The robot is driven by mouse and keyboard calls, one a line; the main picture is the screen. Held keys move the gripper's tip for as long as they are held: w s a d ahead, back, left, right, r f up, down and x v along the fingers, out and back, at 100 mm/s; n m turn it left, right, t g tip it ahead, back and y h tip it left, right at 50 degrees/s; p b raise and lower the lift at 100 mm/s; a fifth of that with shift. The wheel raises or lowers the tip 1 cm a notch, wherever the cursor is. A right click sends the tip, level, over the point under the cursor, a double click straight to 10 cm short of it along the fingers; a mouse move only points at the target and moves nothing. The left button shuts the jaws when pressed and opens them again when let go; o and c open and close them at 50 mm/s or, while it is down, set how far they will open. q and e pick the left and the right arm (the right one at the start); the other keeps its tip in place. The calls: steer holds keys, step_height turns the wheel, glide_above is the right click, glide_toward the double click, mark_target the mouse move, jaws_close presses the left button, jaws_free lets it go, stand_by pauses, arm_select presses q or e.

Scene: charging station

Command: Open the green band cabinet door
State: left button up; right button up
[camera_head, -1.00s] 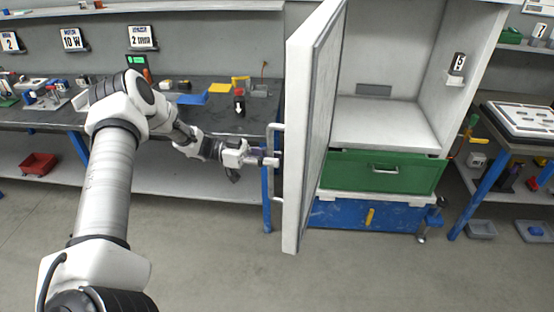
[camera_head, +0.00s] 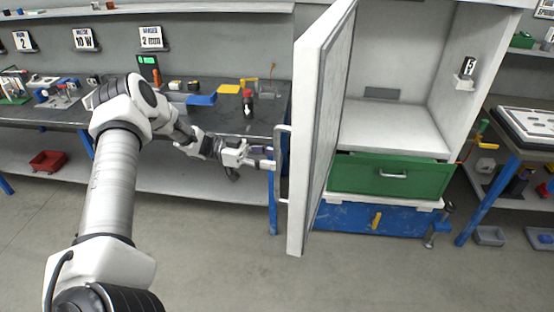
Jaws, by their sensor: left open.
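The white cabinet (camera_head: 392,128) stands at the right of centre, with its tall white door (camera_head: 302,150) swung wide open toward me. The door's grey bar handle (camera_head: 281,165) is on its left face. My left gripper (camera_head: 270,158) is open, with its fingertips just left of the handle. I cannot tell whether they touch it. Inside the cabinet is a bare white shelf above a green drawer (camera_head: 390,176) with a grey handle. My right gripper is out of view.
A dark workbench (camera_head: 200,118) with tools and small parts stands behind my left arm. A blue base (camera_head: 380,218) lies under the cabinet. Another bench (camera_head: 520,146) with blue legs is at the right. The floor in front is clear.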

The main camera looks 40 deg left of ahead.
arm_select(q)
steer(key=v, duration=1)
